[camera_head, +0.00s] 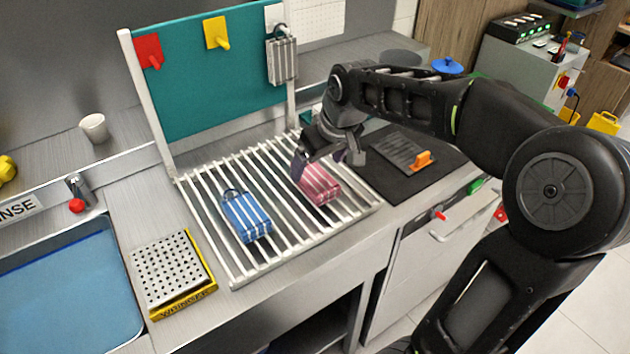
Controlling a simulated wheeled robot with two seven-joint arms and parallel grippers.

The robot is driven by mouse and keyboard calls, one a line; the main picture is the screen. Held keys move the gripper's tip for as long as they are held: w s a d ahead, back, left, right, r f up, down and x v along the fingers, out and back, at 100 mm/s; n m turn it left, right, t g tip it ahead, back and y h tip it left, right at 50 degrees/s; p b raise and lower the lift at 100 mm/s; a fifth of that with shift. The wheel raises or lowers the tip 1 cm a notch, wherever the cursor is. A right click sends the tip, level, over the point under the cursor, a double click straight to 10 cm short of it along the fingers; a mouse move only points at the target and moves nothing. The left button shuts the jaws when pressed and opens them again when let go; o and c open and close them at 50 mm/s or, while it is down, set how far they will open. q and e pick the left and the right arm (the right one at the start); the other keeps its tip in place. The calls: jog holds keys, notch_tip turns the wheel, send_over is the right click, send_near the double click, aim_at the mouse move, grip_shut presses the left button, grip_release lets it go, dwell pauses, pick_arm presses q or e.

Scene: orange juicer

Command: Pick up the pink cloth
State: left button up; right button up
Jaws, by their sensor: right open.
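The pink cloth (321,186), striped with white, lies on the white slatted rack (233,280). My right gripper (328,160) is at the far edge of the pink cloth, with its fingers spread and pointing down. The gripper hides part of the cloth's far side, and I cannot tell whether the fingers touch it. My left gripper does not show.
A blue striped cloth (245,215) lies on the rack left of the pink one. A grey striped cloth (282,58) hangs on the teal board (200,98) behind. A perforated tray (170,268) and a blue sink (65,290) are at left. A dark mat (385,184) lies at right.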

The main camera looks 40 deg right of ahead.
aim_at(312, 175)
jog(key=p+x, duration=0.1)
jog(key=x, duration=0.4)
jog(key=shift+c, duration=0.6)
jog(key=c, duration=1.3)
